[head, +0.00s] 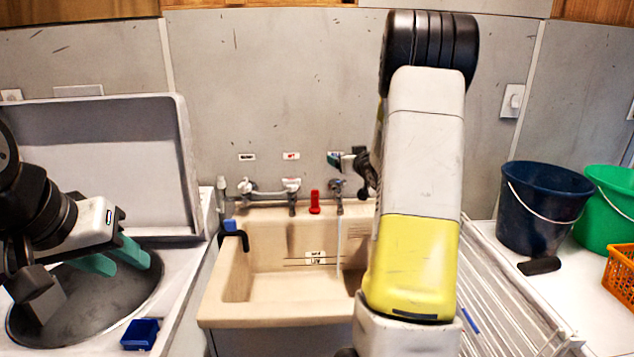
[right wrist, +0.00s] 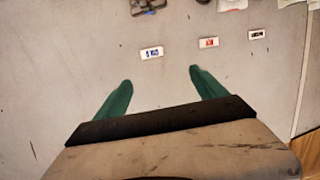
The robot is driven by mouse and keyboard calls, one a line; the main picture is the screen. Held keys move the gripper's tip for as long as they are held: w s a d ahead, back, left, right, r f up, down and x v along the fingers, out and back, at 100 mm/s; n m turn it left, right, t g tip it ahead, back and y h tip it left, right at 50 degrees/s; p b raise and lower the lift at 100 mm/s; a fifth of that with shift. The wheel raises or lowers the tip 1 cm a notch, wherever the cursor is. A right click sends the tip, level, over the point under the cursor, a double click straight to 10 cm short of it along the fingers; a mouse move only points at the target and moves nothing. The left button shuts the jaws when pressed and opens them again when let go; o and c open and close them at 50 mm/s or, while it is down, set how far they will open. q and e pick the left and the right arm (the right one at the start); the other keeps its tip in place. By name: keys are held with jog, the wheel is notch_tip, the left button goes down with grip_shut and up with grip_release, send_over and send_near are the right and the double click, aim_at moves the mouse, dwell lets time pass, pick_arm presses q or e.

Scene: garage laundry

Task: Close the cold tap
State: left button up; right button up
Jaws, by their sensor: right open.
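The cold tap (head: 338,188) is on the wall above the right part of the beige sink (head: 222,303). A thin stream of water (head: 339,240) runs from it into the sink. The blue-lettered label (right wrist: 152,53) beside it shows in the right wrist view, where the tap (right wrist: 148,5) is cut off at the top edge. My right gripper (right wrist: 160,88) is open and empty, its green fingers apart in front of the wall, not touching the tap. In the head view my right arm hides most of that gripper. My left gripper (head: 122,260) is open and empty over the washer drum.
The hot tap (head: 292,190) and a white-handled tap (head: 247,188) are left of the cold tap. A red object (head: 315,203) stands on the sink's back rim. An open-lidded washer (head: 182,278) is at left. A dark blue bucket (head: 540,220) and a green bucket (head: 610,215) stand at right.

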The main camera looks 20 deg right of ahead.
aim_at(340, 183)
jog(key=f+n+y, duration=0.1)
jog(key=f, duration=0.2)
jog(key=w+d+f+t+y, duration=0.1)
jog(key=f+y, duration=0.1)
jog(key=f, duration=0.2)
jog(key=d+f+n+t+y, duration=0.1)
jog(key=f, duration=0.3)
jog(key=shift+w+f+n+y, duration=0.15)
jog(key=shift+f+n+y, duration=0.05)
jog(key=shift+n+y, duration=0.1)
jog(key=x, duration=0.7)
jog(key=shift+w+a, duration=0.2)
jog(key=shift+w, duration=0.15)
